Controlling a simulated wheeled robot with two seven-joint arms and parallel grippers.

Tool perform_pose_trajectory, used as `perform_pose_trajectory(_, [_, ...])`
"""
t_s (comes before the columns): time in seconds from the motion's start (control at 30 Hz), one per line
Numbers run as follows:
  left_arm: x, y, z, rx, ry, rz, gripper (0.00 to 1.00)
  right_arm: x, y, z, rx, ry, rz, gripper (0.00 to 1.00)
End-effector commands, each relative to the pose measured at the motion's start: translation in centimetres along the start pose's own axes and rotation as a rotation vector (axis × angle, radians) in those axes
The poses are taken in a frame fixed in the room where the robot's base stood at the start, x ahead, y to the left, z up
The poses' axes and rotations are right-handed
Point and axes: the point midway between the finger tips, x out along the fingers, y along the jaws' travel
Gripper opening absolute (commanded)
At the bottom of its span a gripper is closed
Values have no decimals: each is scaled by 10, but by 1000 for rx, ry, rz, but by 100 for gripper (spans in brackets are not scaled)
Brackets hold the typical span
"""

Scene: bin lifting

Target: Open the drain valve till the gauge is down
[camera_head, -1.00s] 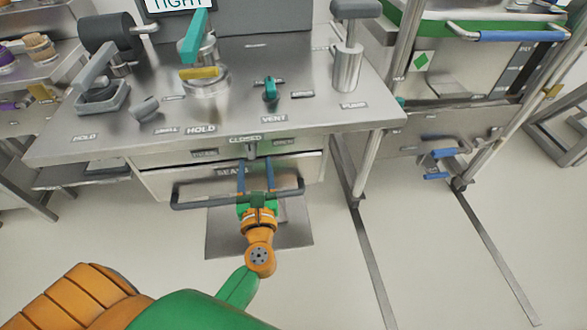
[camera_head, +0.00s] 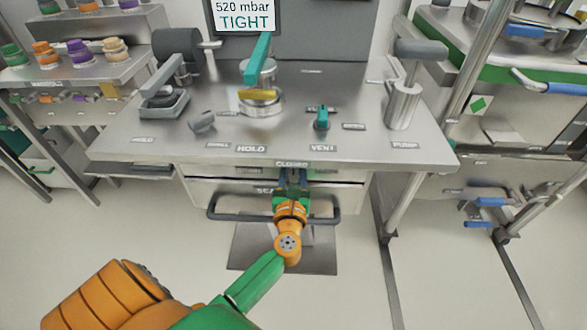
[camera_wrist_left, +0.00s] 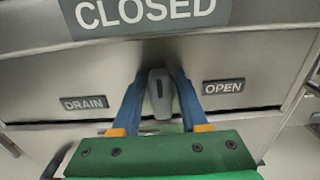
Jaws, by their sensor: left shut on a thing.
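The drain valve handle is a short grey lever (camera_wrist_left: 160,95) under a CLOSED sign (camera_wrist_left: 146,12) on the front of the steel bench. DRAIN (camera_wrist_left: 84,103) and OPEN (camera_wrist_left: 223,87) labels sit left and right of it. My left gripper (camera_head: 291,178) is at the bench front, and in the left wrist view its blue fingers (camera_wrist_left: 158,98) are shut on the lever, one each side. The lever stands in line with CLOSED. The gauge screen (camera_head: 245,16) at the back reads 520 mbar, TIGHT. My right gripper is out of view.
A dark bar handle (camera_head: 228,217) runs across the drawer front beneath my gripper. On the bench top stand a teal lever (camera_head: 257,58), a small teal VENT knob (camera_head: 321,117) and a grey pump handle (camera_head: 420,50). Racks stand left and right.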

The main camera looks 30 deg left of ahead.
Motion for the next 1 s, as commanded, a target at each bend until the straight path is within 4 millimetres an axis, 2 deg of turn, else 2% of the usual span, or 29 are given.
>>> perform_pose_trajectory(0.37, [-1,-3,-1,152,5,-1,0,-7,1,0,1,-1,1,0])
perform_pose_trajectory(1.0, [-1,-14,-7,750,8,-4,0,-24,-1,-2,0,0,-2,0])
